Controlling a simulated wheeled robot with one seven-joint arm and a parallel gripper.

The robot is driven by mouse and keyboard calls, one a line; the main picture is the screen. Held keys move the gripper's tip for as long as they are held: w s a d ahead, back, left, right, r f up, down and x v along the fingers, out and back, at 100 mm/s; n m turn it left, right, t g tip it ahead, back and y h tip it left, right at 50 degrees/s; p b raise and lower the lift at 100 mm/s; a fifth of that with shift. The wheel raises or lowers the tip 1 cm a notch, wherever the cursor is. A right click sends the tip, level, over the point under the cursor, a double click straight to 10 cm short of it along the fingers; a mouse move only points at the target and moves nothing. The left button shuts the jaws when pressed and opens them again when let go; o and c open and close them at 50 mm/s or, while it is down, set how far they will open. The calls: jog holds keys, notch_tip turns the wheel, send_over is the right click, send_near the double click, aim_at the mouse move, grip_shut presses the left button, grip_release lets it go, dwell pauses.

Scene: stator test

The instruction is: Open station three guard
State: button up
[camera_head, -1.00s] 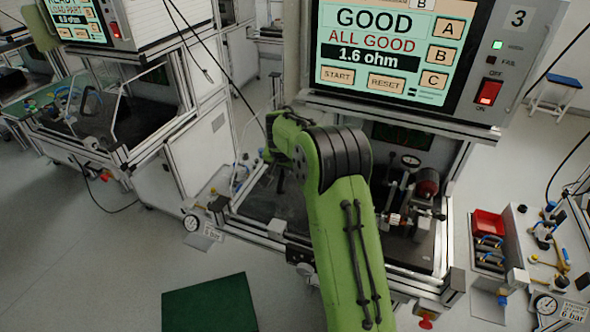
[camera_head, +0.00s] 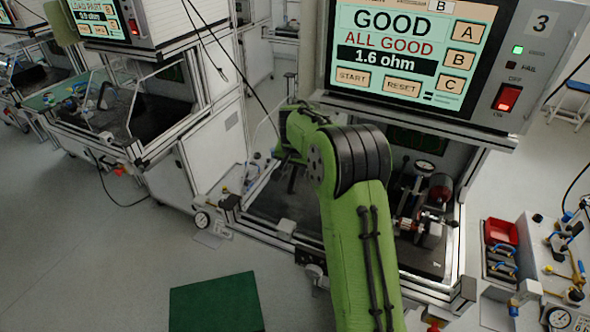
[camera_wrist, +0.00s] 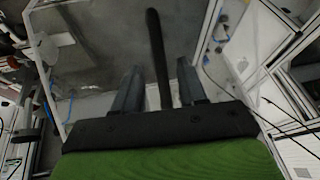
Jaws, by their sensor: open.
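Station three (camera_head: 541,23) stands in front of me, marked 3, with its screen (camera_head: 413,47) reading GOOD, ALL GOOD, 1.6 ohm. My green arm crosses its left part. My gripper (camera_wrist: 160,75) has its two grey fingers apart in the wrist view. A dark bar (camera_wrist: 155,40), which looks like a guard handle, runs lengthwise between them; I cannot tell whether the fingers touch it. A clear panel with a pale frame (camera_wrist: 206,35), apparently the guard, lies beyond. My arm hides much of the guard in the head view, so its exact position is unclear.
A green mat (camera_head: 217,304) lies on the floor. Another station (camera_head: 120,100) stands at left. A red bin (camera_head: 501,232) is on the right bench.

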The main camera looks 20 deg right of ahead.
jog(key=v, duration=1.3)
jog(key=shift+r, duration=0.3)
jog(key=shift+s+a, duration=0.1)
jog(key=shift+s, duration=0.05)
jog(key=s+a+r+n, duration=0.2)
jog(key=s+a, duration=0.1)
jog(key=s, duration=0.6)
jog(key=s+a+r+n, duration=0.3)
jog(key=s+a, duration=0.1)
jog(key=s, duration=0.4)
jog(key=s+a+f+n+y, duration=0.1)
jog(key=s+f, duration=0.2)
jog(key=s, duration=0.4)
jog(key=s+a+f+n+t, duration=0.1)
jog(key=s+a+f+n, duration=0.1)
jog(key=s, duration=0.5)
jog(key=shift+s+f+y, duration=0.35)
jog(key=shift+f+y, duration=0.05)
jog(key=shift+f, duration=0.25)
